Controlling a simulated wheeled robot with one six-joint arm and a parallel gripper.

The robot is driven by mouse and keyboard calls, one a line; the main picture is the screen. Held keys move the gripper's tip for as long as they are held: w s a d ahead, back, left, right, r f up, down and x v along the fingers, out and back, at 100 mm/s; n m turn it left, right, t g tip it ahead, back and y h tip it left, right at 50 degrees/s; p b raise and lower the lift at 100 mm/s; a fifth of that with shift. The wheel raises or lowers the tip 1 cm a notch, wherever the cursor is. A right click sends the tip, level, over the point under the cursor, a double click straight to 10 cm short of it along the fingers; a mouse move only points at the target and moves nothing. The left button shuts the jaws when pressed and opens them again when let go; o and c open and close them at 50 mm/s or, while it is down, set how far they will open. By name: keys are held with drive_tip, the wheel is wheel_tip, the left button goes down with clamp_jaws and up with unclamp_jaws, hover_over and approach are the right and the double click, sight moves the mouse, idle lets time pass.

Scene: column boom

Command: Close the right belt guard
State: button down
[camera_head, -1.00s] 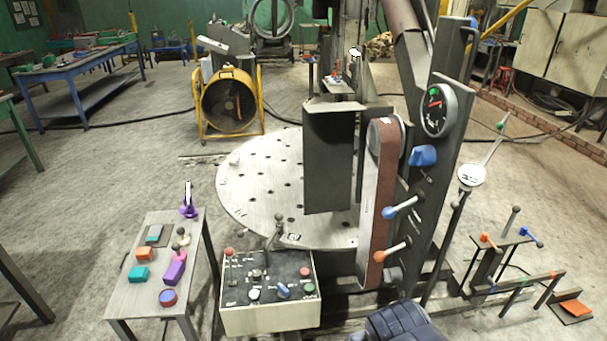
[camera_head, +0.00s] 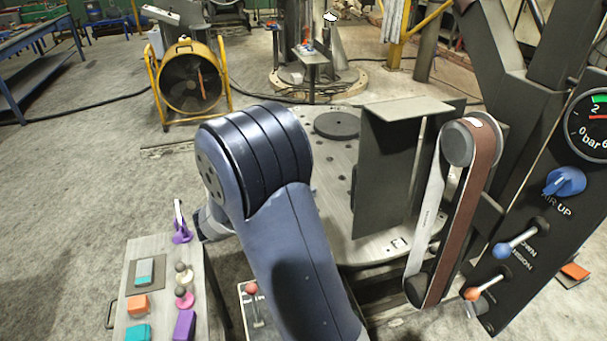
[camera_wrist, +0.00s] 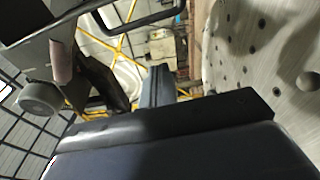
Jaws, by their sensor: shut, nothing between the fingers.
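The belt guard (camera_head: 385,170) is a dark upright sheet with a folded top lip, in the head view left of the brown belt (camera_head: 478,190). It stands swung out from the belt, leaving the belt and its upper roller (camera_head: 459,146) exposed. In the head view my arm rises left of the guard, with floor plate between them, and hides my gripper. In the wrist view my gripper (camera_wrist: 157,72) shows as a narrow grey block beyond a dark bar, fingers shut and empty. I cannot make out the guard for certain there.
The control panel (camera_head: 560,235) with knob and levers stands right of the belt. A small table (camera_head: 155,250) with coloured blocks is at lower left. The perforated round plate (camera_head: 325,165) lies behind my arm. A yellow-framed fan (camera_head: 190,85) stands at the back left; floor around it is open.

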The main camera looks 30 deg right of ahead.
drive_tip(key=s+d+p, duration=0.3)
drive_tip(key=d+p, duration=0.2)
drive_tip(key=d, duration=0.3)
drive_tip(key=shift+r, duration=0.2)
drive_tip(key=shift+t, duration=0.3)
